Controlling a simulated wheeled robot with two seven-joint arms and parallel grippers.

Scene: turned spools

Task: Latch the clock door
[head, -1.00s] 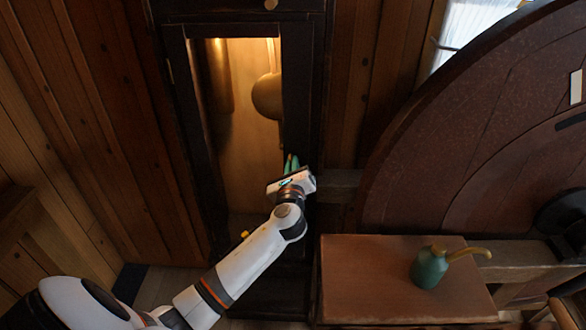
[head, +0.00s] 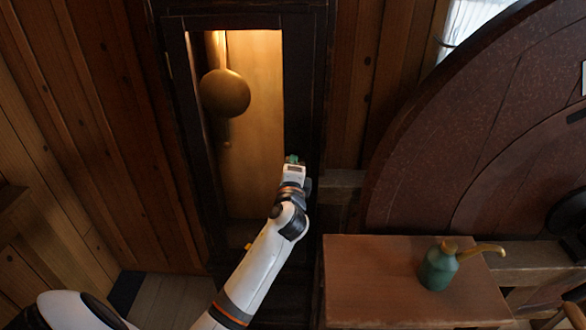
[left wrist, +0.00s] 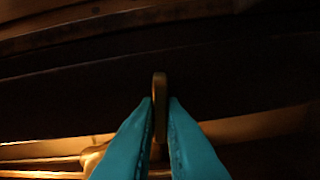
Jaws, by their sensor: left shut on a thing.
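The clock door (head: 300,90) has a dark frame around a tall opening in a dark case. I cannot tell from here whether it is fully flush with the case. My left gripper (head: 292,160) is at the door's right stile, about halfway down. In the left wrist view, its teal fingers (left wrist: 160,108) are shut on a thin brass latch piece (left wrist: 160,85) that stands upright between them against dark wood. In the head view the gripper hides this piece. My right gripper is not in view.
A brass pendulum (head: 225,93) hangs inside the lit case. A brown table (head: 370,285) stands at the lower right with a green oil can (head: 437,268) on it. A big dark red wheel (head: 450,130) fills the right side. Plank walls (head: 90,130) stand left.

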